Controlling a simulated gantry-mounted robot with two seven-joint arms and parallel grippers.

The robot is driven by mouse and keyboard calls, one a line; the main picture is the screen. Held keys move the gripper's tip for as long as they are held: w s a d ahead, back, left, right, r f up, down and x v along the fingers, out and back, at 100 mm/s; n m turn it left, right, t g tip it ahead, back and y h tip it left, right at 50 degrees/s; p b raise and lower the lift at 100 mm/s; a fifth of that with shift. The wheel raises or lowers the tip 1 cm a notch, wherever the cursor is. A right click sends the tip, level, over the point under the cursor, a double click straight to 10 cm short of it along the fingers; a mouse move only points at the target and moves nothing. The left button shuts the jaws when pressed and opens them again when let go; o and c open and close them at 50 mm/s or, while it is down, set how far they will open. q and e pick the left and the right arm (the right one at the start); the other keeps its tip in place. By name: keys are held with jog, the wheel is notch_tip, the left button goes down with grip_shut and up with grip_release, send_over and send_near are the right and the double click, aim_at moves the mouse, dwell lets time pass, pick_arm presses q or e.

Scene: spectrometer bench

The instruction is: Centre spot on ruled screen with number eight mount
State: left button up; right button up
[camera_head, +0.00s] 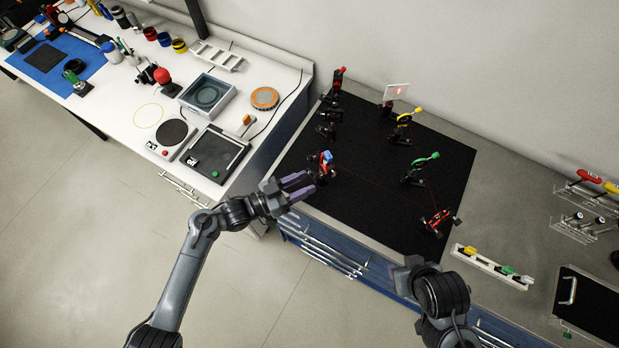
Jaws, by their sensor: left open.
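A small pale screen (394,93) stands at the back of the black breadboard (300,150), with a red spot on it right of its middle; its ruling is too small to read. Mounts on the board include one with a blue top and red parts (326,158), a yellow-topped one (405,117), a green-topped one (424,160) and a red one (437,222). No mount number is legible. My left gripper (308,184) is open and empty, just left of and in front of the blue-topped mount. My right gripper (410,268) is near the board's front edge; its fingers cannot be made out.
Several dark posts (328,115) line the board's back left, one red-topped (338,76). A faint red beam crosses the board. A white rack (490,267) with coloured pieces lies on the right bench. The left bench (130,105) is crowded with instruments.

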aim_at(317, 177)
pick_arm(q)
jog(key=shift+x, duration=1.25)
grip_shut()
